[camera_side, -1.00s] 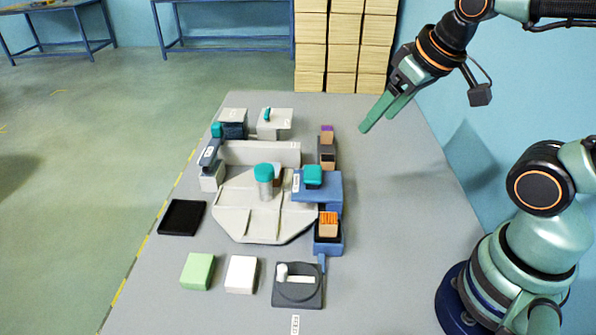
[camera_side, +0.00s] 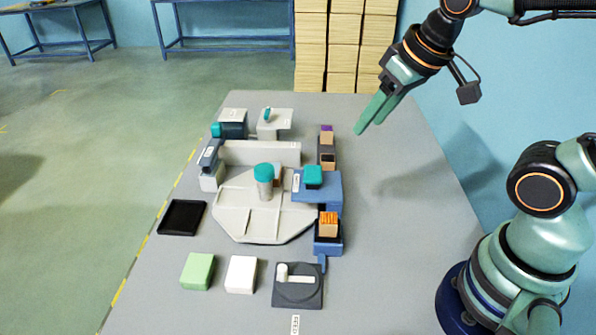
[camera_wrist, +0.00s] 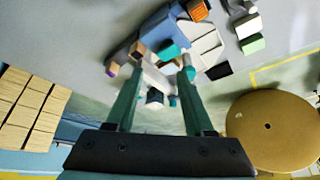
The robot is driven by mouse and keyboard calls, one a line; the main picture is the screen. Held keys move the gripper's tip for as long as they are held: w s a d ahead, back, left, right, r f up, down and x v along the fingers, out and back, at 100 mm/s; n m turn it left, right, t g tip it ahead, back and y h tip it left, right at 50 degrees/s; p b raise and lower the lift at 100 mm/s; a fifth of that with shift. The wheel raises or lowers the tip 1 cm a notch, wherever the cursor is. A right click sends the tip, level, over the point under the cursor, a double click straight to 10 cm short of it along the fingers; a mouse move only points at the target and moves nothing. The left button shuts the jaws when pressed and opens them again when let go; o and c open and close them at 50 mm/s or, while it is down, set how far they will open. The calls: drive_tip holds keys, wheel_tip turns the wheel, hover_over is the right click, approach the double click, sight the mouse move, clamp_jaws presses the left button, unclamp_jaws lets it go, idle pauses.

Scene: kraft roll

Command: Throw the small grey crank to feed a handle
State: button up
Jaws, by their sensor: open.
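The small grey crank (camera_side: 297,280) is a pale lever with an upright knob on a dark grey square base, at the near edge of the table in the side view. A small white label lies in front of it. A blue holder (camera_side: 329,247) behind it carries a tan block with orange stripes; I cannot tell whether these are handles. My gripper (camera_side: 368,126) is open and empty, high above the far right of the table, well away from the crank. Its two green fingers also show in the wrist view (camera_wrist: 161,65), spread apart.
A pale machine bed (camera_side: 240,222) with teal-capped parts fills the middle of the table. A black tray (camera_side: 181,217), a green block (camera_side: 197,271) and a white block (camera_side: 241,274) lie left of the crank. The table's right side is clear. Stacked tan boxes (camera_side: 343,45) stand behind.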

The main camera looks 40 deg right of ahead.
drive_tip(key=w+a+f+g, duration=0.2)
drive_tip(key=a+f+g, duration=0.1)
drive_tip(key=a, duration=0.8)
drive_tip(key=g, duration=0.2)
approach(282, 268)
wheel_tip(282, 268, down, 9)
drive_tip(key=shift+w+r, duration=0.1)
clamp_jaws()
